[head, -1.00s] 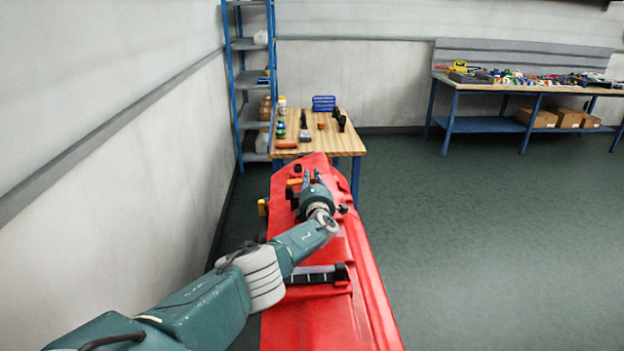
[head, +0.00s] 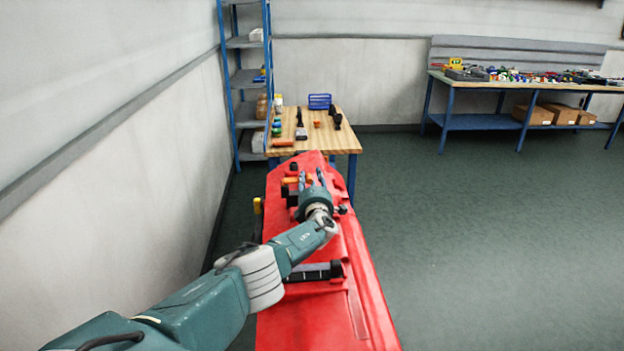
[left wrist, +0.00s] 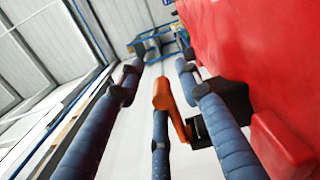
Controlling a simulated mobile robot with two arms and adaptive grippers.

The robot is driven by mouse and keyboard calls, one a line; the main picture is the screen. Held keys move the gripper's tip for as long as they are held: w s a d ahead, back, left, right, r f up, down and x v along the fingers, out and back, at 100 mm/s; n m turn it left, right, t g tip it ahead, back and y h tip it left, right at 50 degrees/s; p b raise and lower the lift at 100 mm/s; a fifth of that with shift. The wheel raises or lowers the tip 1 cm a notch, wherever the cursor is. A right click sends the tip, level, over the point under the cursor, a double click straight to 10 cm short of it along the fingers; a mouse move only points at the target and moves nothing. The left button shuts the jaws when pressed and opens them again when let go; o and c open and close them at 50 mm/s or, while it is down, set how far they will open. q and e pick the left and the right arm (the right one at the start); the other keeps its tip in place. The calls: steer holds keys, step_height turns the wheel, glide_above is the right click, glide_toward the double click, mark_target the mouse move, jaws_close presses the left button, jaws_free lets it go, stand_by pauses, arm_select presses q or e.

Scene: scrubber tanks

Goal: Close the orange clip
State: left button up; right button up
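The orange clip (head: 291,180) sits on top of the red scrubber tank (head: 330,250), near its far end. In the left wrist view the orange clip (left wrist: 176,118) shows between my finger rows, beside a black part (left wrist: 200,130) on the red body. My left gripper (head: 311,177) is just to the right of the clip in the head view. Its blue fingers are spread apart, open, around the clip in the left wrist view (left wrist: 158,80). The middle finger overlaps the clip's lower end; I cannot tell whether it touches. My right gripper is not in view.
A black handle (head: 315,271) crosses the tank nearer to me. A wooden table (head: 345,143) with small items stands beyond the tank, next to a blue shelf rack (head: 243,85). A wall is on the left. The floor on the right (head: 480,240) is free.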

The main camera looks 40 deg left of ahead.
arm_select(q)
steer(key=shift+s+a+f, duration=0.2)
steer(key=shift+s+a, duration=0.1)
steer(key=shift+a, duration=0.1)
steer(key=shift+r, duration=0.1)
steer(key=shift+w+a+r, duration=0.1)
steer(key=shift+w+r, duration=0.05)
steer(key=shift+r, duration=0.4)
steer(key=r, duration=0.9)
steer(key=shift+d, duration=0.25)
